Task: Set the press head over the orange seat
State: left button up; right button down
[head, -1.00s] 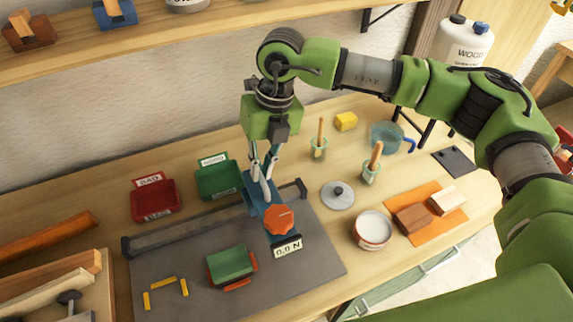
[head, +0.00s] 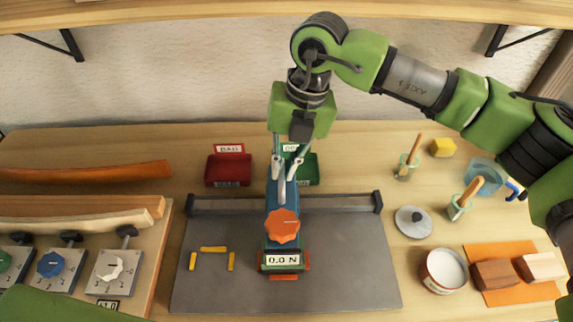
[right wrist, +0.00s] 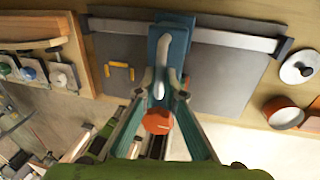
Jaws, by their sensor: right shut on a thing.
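The press head (head: 283,195) is a blue body with an orange knob (head: 282,226) and a "0.0 N" display at its front. My right gripper (head: 284,172) is shut on its pale handle; the right wrist view also shows the gripper around the blue press head (right wrist: 174,42). In the head view the press head crosses the grey rail near its middle. Its display overlaps the orange seat (head: 284,277), whose edges show around it on the grey plate. The seat's middle and any gap below the press head are hidden. My left gripper is out of view.
Yellow marks (head: 213,249) lie left of the seat on the grey plate (head: 350,260). A red bin (head: 228,170) and a green bin (head: 310,170) stand behind the rail (head: 345,204). Laths and knobbed panels are at left; a lid (head: 413,222) and a pot (head: 444,271) at right.

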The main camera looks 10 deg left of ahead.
jog(key=c, duration=2.1)
grip_release()
jog(key=shift+c, duration=0.2)
jog(key=shift+r, duration=0.1)
notch_tip(320, 180, up, 12)
jog(key=d, duration=0.2)
jog(key=shift+w+d, duration=0.15)
jog(key=shift+w, duration=0.1)
